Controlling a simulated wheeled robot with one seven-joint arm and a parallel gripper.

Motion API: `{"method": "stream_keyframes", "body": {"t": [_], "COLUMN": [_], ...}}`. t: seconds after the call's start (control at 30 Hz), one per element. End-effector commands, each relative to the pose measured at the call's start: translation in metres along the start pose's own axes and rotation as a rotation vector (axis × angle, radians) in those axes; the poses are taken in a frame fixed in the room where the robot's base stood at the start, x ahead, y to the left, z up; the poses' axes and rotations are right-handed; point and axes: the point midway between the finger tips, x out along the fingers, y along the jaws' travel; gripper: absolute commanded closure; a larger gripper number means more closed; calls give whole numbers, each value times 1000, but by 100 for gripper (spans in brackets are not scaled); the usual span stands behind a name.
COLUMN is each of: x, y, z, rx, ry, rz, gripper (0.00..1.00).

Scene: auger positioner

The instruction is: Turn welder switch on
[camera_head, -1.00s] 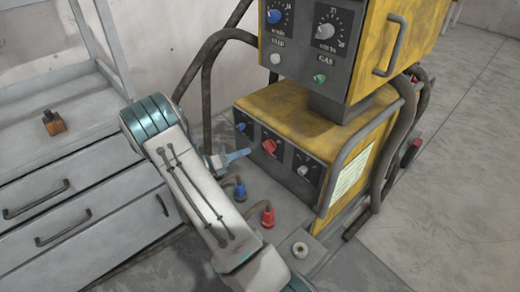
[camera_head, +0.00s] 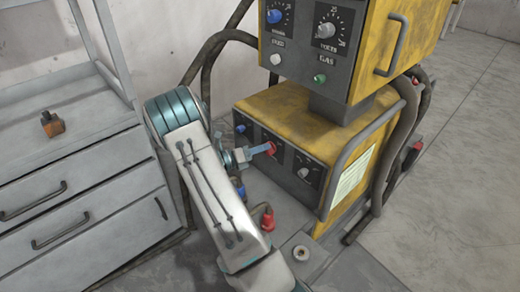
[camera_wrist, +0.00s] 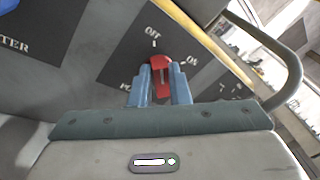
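The red welder switch (camera_head: 271,149) is on the dark front panel of the lower yellow welder box (camera_head: 300,108). In the wrist view the red switch (camera_wrist: 161,64) sits beside the labels OFF and ON, with OFF above it and ON to its right. My gripper (camera_head: 264,149) has reached the switch from the left. In the wrist view my gripper (camera_wrist: 163,76) is open, with one blue finger on each side of the red handle. Narrow gaps seem to show between fingers and handle; contact is hard to tell.
An upper yellow unit (camera_head: 400,40) with dials stands above the switch. Blue (camera_head: 241,190) and red cable plugs (camera_head: 267,219) lie below my gripper. Thick hoses (camera_head: 400,130) run on the right. A grey drawer cabinet (camera_head: 75,190) stands at left.

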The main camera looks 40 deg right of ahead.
Motion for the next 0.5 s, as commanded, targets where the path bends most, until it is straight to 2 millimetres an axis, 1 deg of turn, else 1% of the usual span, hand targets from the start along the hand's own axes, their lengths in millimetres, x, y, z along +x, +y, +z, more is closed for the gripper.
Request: {"method": "stream_keyframes", "body": {"t": [0.27, 0.5], "x": [0, 0], "y": [-1, -3], "z": [0, 2], "rx": [18, 120], "ry": [4, 26], "rz": [4, 24], "gripper": [100, 100]}}
